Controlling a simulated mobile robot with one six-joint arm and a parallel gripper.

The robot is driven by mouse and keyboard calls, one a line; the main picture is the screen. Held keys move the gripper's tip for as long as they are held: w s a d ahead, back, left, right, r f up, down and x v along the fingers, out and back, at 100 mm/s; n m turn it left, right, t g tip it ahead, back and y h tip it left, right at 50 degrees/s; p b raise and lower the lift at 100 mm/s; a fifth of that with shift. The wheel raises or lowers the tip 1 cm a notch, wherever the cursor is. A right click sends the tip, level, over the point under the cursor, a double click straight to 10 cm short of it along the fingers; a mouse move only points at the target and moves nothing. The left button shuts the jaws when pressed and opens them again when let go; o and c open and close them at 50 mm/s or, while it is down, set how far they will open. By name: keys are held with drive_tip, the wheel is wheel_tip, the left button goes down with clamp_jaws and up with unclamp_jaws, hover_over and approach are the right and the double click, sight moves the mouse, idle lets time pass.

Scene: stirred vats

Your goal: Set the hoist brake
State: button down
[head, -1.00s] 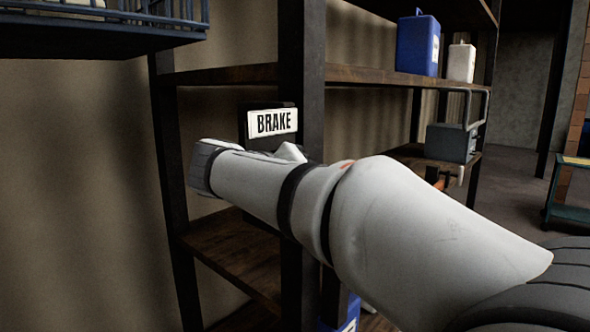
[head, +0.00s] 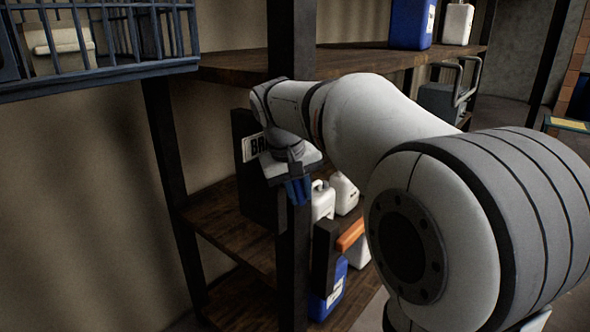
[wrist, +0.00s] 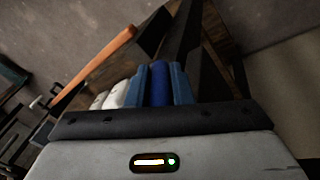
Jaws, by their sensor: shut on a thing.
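The white BRAKE label (head: 252,147) sits on a dark upright panel (head: 245,188) by the shelf post, partly hidden behind my arm. My gripper (head: 298,190) points down just right of the panel, in front of the post. In the wrist view its blue fingers (wrist: 160,85) are shut on a dark blue rounded grip (wrist: 159,80). I cannot tell how the grip joins the panel. An orange bar (head: 350,235) on a dark upright stands lower right of my gripper; it also shows in the wrist view (wrist: 95,64).
White jugs (head: 343,192) and a blue jug (head: 328,292) stand on the lower shelves. Another blue jug (head: 412,22) and a white one (head: 457,23) stand on the upper shelf (head: 345,61). A blue barred cage (head: 100,70) hangs at the upper left.

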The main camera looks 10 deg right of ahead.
drive_tip(key=g+y+p, duration=0.1)
drive_tip(key=p, duration=0.1)
drive_tip(key=shift+s+d+y+p, duration=0.1)
drive_tip(key=shift+y+p, duration=0.2)
drive_tip(key=shift+p, duration=0.1)
drive_tip(key=shift+f+g+y+p, duration=0.2)
drive_tip(key=shift+g+y+p, duration=0.4)
drive_tip(key=shift+g+p, duration=0.15)
drive_tip(key=shift+f, duration=0.1)
drive_tip(key=c, duration=1.3)
unclamp_jaws()
drive_tip(key=shift+r, duration=0.2)
wheel_tip(320, 180, up, 8)
drive_tip(key=shift+f, duration=0.1)
